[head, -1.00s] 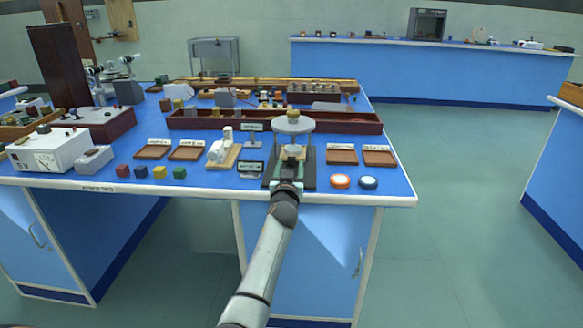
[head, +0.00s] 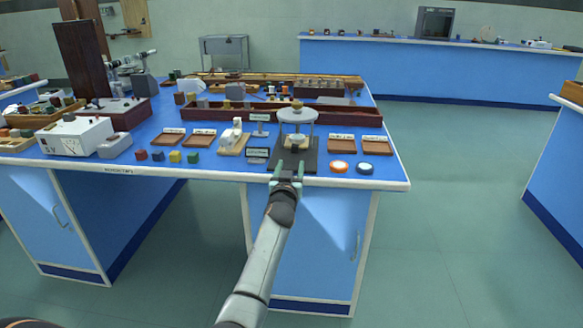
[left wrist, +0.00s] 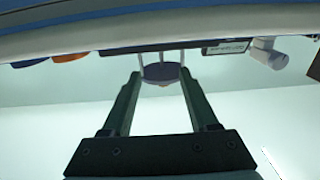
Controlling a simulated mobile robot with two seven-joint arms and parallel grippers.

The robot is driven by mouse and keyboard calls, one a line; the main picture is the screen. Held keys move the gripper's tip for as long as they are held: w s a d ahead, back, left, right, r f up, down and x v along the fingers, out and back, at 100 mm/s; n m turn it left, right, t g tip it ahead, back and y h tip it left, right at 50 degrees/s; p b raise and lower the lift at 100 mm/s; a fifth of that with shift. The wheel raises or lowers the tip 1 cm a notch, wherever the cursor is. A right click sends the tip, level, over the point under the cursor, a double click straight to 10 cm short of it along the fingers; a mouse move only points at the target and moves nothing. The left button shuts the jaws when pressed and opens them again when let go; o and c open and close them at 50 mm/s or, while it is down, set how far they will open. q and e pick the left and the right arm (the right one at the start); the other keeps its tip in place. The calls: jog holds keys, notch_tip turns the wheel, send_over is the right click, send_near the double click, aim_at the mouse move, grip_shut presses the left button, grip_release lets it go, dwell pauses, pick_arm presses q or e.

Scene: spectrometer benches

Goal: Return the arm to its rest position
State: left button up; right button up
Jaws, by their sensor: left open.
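My left gripper (head: 287,172) is open and empty in the head view, at the front edge of the blue bench (head: 225,177). Its two green fingers point at the black base (head: 307,163) of a stand with a round grey top (head: 298,115). A small tan piece (head: 297,104) sits on that top. In the left wrist view, the open left gripper (left wrist: 160,80) has nothing between its fingers, with the stand's round plate (left wrist: 161,72) beyond them. My right gripper is not in view.
Several small coloured cubes (head: 175,156) lie farther left. The floor right of the bench is clear.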

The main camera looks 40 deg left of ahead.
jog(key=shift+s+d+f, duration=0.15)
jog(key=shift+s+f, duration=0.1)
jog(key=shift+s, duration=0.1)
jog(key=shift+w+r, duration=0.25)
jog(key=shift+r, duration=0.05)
